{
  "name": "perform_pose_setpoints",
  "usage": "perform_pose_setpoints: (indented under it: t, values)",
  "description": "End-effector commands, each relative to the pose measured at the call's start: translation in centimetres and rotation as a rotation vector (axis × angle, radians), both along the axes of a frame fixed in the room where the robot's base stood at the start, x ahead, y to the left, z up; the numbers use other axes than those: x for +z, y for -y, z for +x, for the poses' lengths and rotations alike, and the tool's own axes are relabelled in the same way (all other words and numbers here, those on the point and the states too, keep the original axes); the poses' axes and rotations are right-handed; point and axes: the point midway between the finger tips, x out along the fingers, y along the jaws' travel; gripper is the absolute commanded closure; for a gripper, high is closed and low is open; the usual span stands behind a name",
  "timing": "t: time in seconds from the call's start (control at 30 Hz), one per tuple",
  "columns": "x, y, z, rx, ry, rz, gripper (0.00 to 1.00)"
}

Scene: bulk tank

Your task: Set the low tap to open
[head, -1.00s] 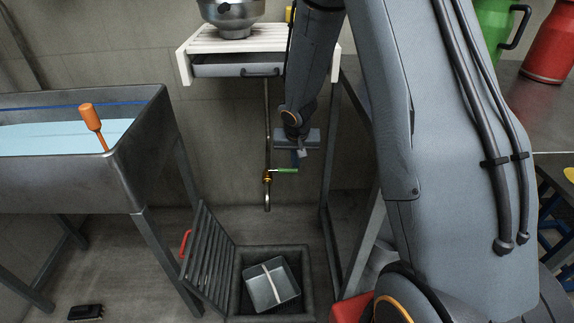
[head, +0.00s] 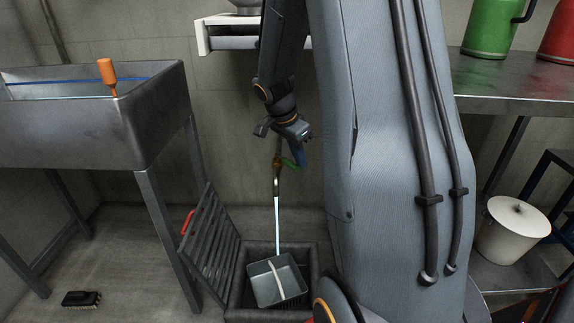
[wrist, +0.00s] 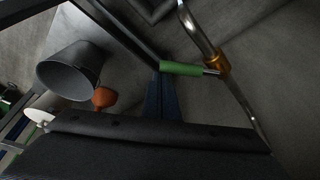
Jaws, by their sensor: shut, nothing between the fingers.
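The low tap has a brass body (head: 278,162) on a thin wall pipe and a green lever (head: 291,162). In the wrist view the green lever (wrist: 180,68) points left from the brass body (wrist: 216,65). A pale stream of water (head: 277,225) runs from the pipe's end down to a grey bin (head: 266,290) in the floor pit. My gripper (head: 300,160) is shut and empty, its blue fingers beside the lever's free end. The fingertips (wrist: 161,78) also show there in the wrist view; I cannot tell if they touch.
A metal trough (head: 150,115) with an orange-handled tool (head: 107,75) stands at left. A slatted grate (head: 210,248) leans by the pit. A white shelf (head: 215,35) hangs above the tap. A steel bench (head: 515,78) and white bucket (head: 512,230) are at right.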

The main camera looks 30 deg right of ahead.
Motion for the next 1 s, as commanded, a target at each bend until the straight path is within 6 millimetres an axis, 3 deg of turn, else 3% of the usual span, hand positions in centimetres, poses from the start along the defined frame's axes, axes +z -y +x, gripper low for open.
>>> perform_pose_setpoints:
  t: [0.47,1.0]
  values:
    - [0.1,-3.2,-0.2,-0.377,0.000,0.000,1.00]
    - [0.0,-4.5,0.0,-0.371,-0.001,0.001,1.00]
